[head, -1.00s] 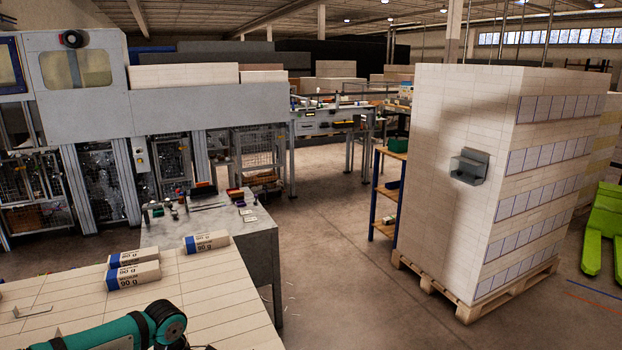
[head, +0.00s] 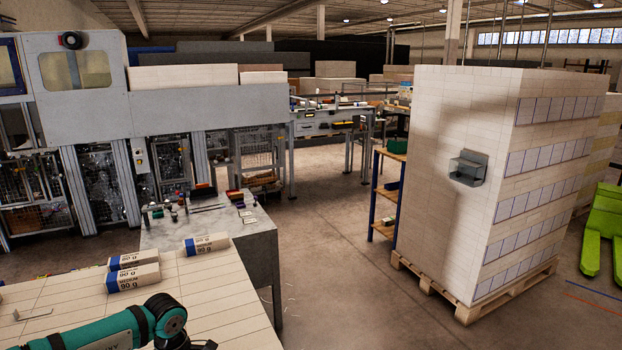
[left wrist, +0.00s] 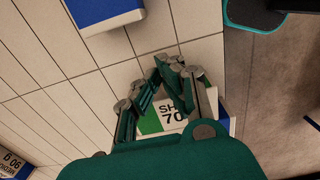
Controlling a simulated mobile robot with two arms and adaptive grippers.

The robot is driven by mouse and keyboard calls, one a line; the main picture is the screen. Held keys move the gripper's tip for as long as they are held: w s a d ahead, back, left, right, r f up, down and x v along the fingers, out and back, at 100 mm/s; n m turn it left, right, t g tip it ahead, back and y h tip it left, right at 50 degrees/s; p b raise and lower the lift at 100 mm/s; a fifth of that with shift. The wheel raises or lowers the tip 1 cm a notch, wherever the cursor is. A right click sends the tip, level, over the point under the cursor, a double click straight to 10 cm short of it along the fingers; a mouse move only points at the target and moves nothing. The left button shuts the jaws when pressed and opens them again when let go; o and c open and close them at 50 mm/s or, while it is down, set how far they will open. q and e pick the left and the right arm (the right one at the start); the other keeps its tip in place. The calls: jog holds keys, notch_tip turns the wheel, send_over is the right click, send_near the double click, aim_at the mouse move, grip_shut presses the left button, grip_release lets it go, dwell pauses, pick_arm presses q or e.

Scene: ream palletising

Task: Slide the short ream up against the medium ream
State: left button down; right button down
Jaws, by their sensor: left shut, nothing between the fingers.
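The short ream (left wrist: 165,117), with a green and white label reading "SH" and "70", lies below my left gripper (left wrist: 160,85) in the left wrist view. My fingers are shut and empty, and they cover part of the ream. Whether they touch it I cannot tell. A blue and white ream (left wrist: 100,14) lies apart at the top. Another ream (left wrist: 14,165), lettered "90 g", shows at lower left. In the head view, several blue-ended reams marked "90 g" include a front one (head: 138,277) and one farther right (head: 207,243). The short ream is not visible there.
The reams lie on a pale tiled-looking surface (head: 215,292), largely bare around them. A grey bench (head: 258,250) with small items stands behind. A tall wrapped stack on a wooden pallet (head: 440,294) stands at right, with open floor (head: 330,240) between.

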pick_arm(q)
jog(key=r, duration=0.1)
jog(key=d+r+p, duration=0.1)
jog(key=r, duration=0.2)
jog(key=shift+w+d+r+p, duration=0.3)
jog(key=shift+w+d, duration=0.1)
